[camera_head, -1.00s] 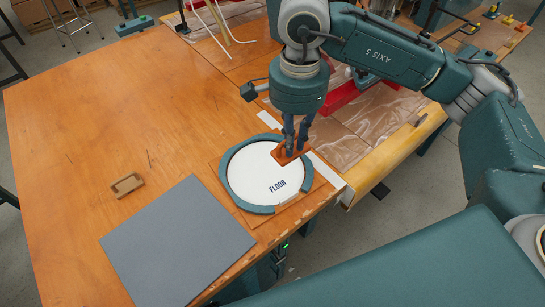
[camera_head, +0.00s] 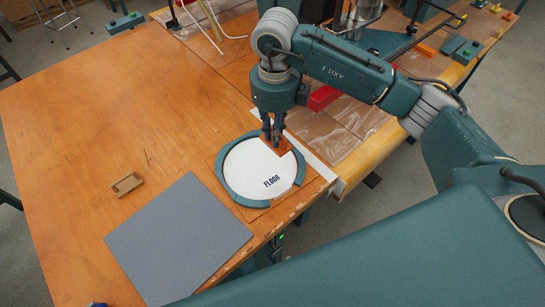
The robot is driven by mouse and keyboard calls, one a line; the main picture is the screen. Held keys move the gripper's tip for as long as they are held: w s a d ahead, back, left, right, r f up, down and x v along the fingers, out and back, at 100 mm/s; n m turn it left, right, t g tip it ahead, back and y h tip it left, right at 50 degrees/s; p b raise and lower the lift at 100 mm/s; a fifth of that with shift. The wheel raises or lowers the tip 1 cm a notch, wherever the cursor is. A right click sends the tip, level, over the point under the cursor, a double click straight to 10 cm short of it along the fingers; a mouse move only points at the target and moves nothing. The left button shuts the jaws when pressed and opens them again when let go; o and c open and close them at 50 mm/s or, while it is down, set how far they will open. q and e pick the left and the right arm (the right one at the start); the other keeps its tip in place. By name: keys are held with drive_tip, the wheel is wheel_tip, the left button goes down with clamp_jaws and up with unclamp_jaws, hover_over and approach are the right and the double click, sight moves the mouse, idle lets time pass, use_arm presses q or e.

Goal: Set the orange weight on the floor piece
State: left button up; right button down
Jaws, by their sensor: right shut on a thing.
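The white floor piece (camera_head: 245,170), marked FLOOR, is a round disc lying flat inside a teal ring (camera_head: 226,186) that has a gap at its near right. My right gripper (camera_head: 272,138) points down over the far right part of the disc. It is shut on the orange weight (camera_head: 277,149), a small flat block. The weight is at the disc's far right edge, close to the ring. I cannot tell whether it touches the disc or hangs just above it. My left gripper is not in view.
The ring sits on a wooden board at the table's right edge. A grey mat (camera_head: 180,240) lies in front and a small brown block (camera_head: 126,185) to the left. The wooden table (camera_head: 100,110) is mostly clear. A red object (camera_head: 322,97) is behind my right arm.

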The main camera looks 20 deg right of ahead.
wheel_tip(320, 180, down, 12)
drive_tip(key=shift+r+p, duration=0.1)
drive_tip(key=shift+p, duration=0.9)
drive_tip(key=shift+f, duration=0.25)
drive_tip(key=c, duration=1.7)
unclamp_jaws()
drive_tip(key=shift+r, duration=0.1)
